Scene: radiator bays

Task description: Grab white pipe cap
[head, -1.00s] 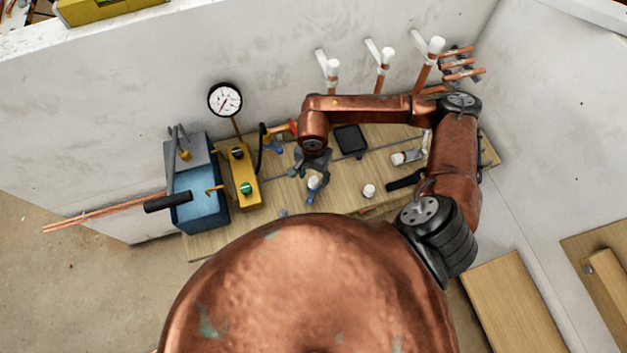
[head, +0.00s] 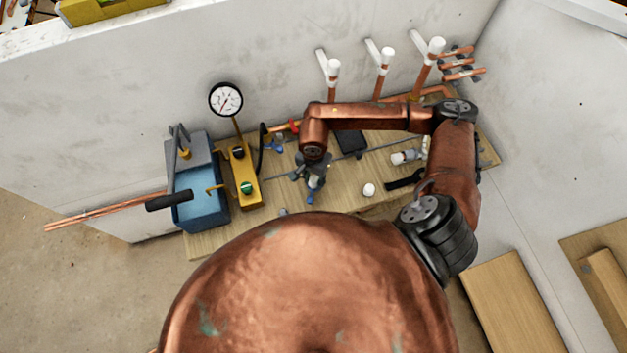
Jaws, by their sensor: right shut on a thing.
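My right gripper (head: 312,186) points down over the front part of the wooden bench, left of its middle. It is shut on a small white pipe cap (head: 314,182), which is mostly hidden by the fingers. My left gripper is not in view.
The wooden bench (head: 345,199) also holds a blue box pump (head: 200,200), a yellow block with a gauge (head: 226,99), a dark tray (head: 351,142) and a white-grey fitting (head: 404,157). White-topped copper pipes (head: 386,56) stand along the wall.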

